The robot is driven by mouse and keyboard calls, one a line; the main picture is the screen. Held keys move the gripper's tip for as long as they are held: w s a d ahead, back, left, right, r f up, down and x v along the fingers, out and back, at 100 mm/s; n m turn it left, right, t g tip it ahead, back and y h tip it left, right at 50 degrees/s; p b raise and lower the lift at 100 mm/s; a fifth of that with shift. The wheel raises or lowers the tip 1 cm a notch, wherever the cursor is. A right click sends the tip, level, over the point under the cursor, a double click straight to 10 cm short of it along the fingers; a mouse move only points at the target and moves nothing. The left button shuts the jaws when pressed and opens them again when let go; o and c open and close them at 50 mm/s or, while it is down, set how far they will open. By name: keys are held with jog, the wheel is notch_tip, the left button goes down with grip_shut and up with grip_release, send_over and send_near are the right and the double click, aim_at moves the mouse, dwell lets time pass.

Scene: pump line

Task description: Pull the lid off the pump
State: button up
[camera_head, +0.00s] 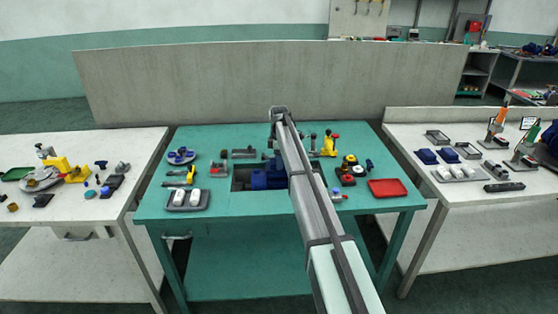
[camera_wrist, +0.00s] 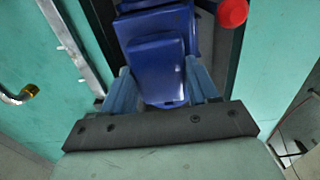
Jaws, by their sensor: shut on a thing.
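The blue pump (camera_head: 262,180) sits in a dark square recess in the teal table, partly hidden behind my arm in the head view. In the wrist view, my gripper (camera_wrist: 158,72) has its two grey-blue fingers on either side of a smooth blue block, which looks like the pump's lid (camera_wrist: 158,62). It is shut on this block. More blue pump body (camera_wrist: 150,22) shows just beyond the lid. I cannot tell whether the lid is apart from the body. In the head view my gripper is hidden by my arm.
A red tray (camera_head: 388,188) lies at the table's right, and a grey tray with white parts (camera_head: 188,199) at front left. A red round knob (camera_wrist: 232,12) is close to the right of the pump. White side tables (camera_head: 75,218) with parts flank the teal one.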

jog(key=c, duration=0.3)
jog(key=shift+c, duration=0.2)
jog(key=shift+r, duration=0.1)
jog(key=shift+r, duration=2.6)
